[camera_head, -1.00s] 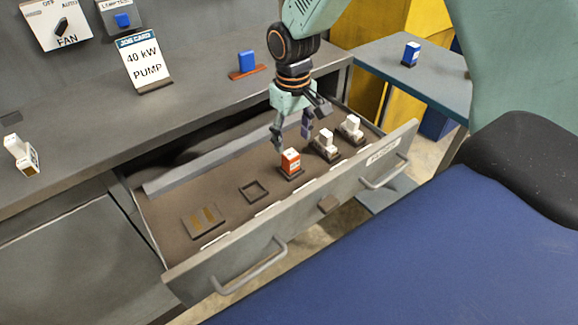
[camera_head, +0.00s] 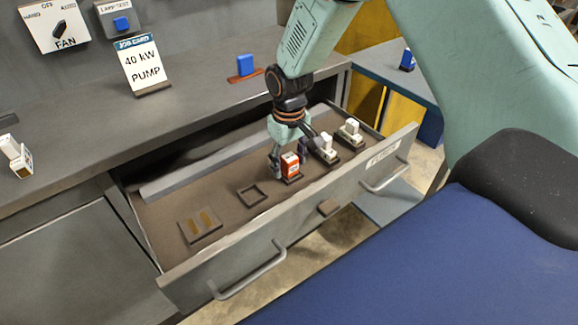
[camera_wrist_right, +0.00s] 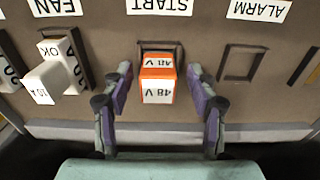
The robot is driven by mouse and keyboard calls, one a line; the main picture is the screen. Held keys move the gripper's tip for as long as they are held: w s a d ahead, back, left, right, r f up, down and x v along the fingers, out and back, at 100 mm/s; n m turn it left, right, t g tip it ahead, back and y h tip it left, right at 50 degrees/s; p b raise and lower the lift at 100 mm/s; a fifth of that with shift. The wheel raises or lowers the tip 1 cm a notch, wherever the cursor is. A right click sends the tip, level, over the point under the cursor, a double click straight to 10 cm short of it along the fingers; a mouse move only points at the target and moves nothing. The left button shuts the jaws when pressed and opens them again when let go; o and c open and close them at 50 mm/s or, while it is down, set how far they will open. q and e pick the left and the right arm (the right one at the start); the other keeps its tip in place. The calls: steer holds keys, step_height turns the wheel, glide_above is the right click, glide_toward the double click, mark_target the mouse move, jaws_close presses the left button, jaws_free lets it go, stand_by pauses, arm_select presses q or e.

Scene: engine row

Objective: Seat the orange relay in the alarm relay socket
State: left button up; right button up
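The orange relay (camera_head: 290,166) with a white 48 V label stands upright in the drawer; in the wrist view the relay (camera_wrist_right: 157,82) is at the socket by the START label, which appears upside down. The alarm relay socket (camera_wrist_right: 241,63), by the ALARM label, is an empty dark square frame; it also shows in the head view (camera_head: 252,195), left of the relay. My right gripper (camera_head: 288,157) is down at the relay. In the wrist view its fingers (camera_wrist_right: 160,78) are open, one on each side of the relay, with gaps visible. My left gripper is not in view.
White relays (camera_head: 327,146) (camera_head: 350,130) stand close to the right of the orange one. A plate with brass strips (camera_head: 200,225) lies at the drawer's left. The drawer front (camera_head: 235,255) rises along the near side. A blue block (camera_head: 246,65) sits on the worktop above.

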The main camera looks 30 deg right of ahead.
steer(key=shift+d+f, duration=0.1)
steer(key=shift+d, duration=0.1)
steer(key=shift+c, duration=1.4)
steer(key=shift+a, duration=0.15)
steer(key=c, duration=0.6)
steer(key=shift+c, duration=1.2)
